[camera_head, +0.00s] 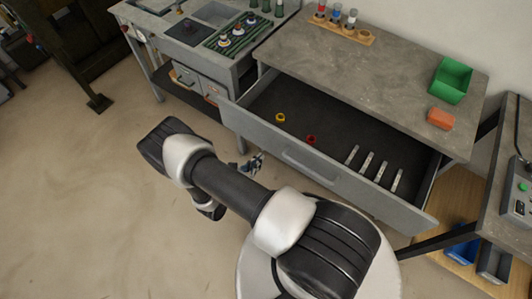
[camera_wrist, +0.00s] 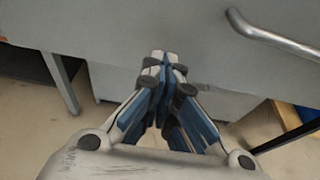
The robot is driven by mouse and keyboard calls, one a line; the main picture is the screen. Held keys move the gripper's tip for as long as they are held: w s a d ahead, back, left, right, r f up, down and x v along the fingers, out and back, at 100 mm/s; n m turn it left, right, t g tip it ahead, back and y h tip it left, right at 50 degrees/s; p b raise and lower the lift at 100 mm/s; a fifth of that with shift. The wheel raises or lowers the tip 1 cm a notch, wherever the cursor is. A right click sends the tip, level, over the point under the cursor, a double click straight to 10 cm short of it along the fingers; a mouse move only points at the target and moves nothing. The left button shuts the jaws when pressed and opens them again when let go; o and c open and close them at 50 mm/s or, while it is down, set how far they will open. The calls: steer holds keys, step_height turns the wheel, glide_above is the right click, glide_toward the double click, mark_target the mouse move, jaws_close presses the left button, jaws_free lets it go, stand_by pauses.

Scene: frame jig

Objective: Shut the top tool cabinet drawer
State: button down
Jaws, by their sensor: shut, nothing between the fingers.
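The top drawer (camera_head: 325,170) of the tool cabinet is pulled well out below the grey worktop (camera_head: 380,65). A yellow ring (camera_head: 280,117), a red ring (camera_head: 311,140) and several light strips lie in it. Its bar handle (camera_head: 308,168) is on the front panel and also shows at the upper right in the wrist view (camera_wrist: 270,38). My gripper (camera_head: 254,163) is in front of the drawer's front panel, left of the handle. In the wrist view my gripper (camera_wrist: 165,58) has its fingertips together and empty, pointing at the grey panel (camera_wrist: 120,25). I cannot tell whether they touch it.
Another bench (camera_head: 200,50) is at the left. A side table (camera_head: 505,195) with a control box is at the right. The floor at the left is open.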

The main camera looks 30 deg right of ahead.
mark_target(272, 147)
steer(key=x, duration=0.3)
steer(key=r+b+x, duration=0.1)
steer(key=x, duration=0.1)
steer(key=shift+w+d, duration=0.2)
steer(key=shift+d, duration=0.25)
steer(key=shift+d, duration=0.1)
